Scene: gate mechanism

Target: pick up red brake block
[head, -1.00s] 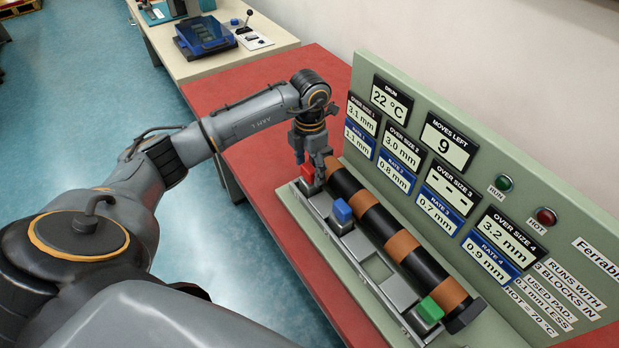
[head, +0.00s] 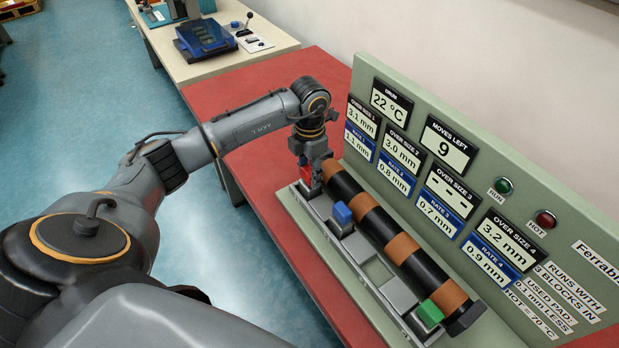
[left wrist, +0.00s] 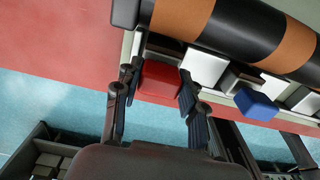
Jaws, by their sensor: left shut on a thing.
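The red brake block (left wrist: 160,82) sits at the far end of the grey rail in the left wrist view, between the two fingers of my left gripper (left wrist: 155,98). In the head view, the red block (head: 306,174) is partly hidden behind the fingers of my left gripper (head: 314,182). The fingers are shut on the block, which is still at its place in the rail beside the drum. My right gripper is not in view.
The blue block (head: 342,212) and the green block (head: 430,312) sit further along the rail (head: 318,204), with an empty slot between them. The black and orange drum (head: 400,246) runs close alongside. The green display panel (head: 362,88) stands behind.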

